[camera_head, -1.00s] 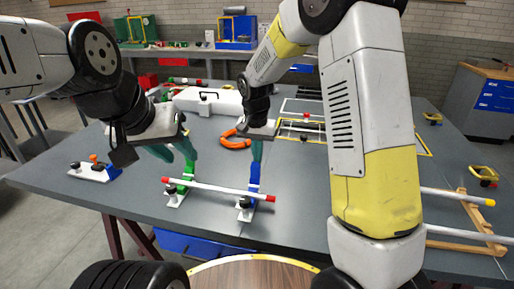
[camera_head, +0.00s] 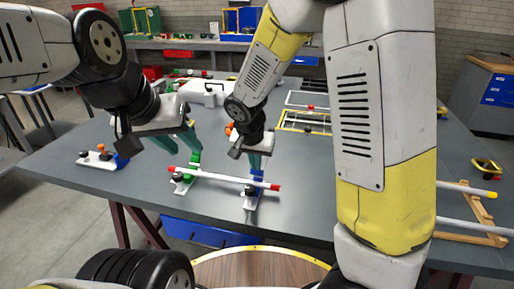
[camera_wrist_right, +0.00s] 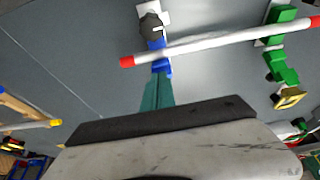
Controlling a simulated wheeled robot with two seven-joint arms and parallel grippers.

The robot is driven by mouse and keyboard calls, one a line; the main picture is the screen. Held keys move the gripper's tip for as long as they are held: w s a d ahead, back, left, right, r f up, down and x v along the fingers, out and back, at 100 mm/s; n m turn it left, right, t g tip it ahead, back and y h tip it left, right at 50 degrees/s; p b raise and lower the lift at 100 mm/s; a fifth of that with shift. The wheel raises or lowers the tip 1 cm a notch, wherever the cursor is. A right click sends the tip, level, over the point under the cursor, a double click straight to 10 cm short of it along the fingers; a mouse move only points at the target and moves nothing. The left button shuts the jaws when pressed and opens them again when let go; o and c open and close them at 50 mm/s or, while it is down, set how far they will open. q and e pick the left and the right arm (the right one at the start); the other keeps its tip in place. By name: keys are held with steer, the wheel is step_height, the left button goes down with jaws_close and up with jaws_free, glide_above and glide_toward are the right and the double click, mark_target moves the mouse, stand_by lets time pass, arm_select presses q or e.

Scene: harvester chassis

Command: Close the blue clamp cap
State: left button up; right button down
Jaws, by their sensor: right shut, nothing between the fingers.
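The blue clamp (camera_head: 250,200) stands near the table's front edge, under the right part of a white rod with red ends (camera_head: 222,178). In the right wrist view, blue clamp parts (camera_wrist_right: 162,68) show on both sides of the rod. I cannot tell whether its cap is fully down. My right gripper (camera_head: 254,168) is shut and empty, its teal fingertips pointing down at the blue clamp's far side; whether they touch it is unclear. The green clamp (camera_head: 192,163) is under the rod's left part. My left gripper (camera_head: 180,143) is open and empty above and behind it.
A white and blue fixture with an orange part (camera_head: 102,157) sits at the table's left. A white case (camera_head: 205,93) and a yellow frame (camera_head: 302,121) lie further back. A wooden rack (camera_head: 476,215) is at the right. My right arm hides much of the right side.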

steer(key=shift+s+a+f, duration=0.2)
steer(key=shift+s+f, duration=0.35)
steer(key=shift+s, duration=0.1)
steer(key=shift+s+a+f, duration=0.15)
steer(key=shift+s+f, duration=0.4)
steer(key=shift+s, duration=0.1)
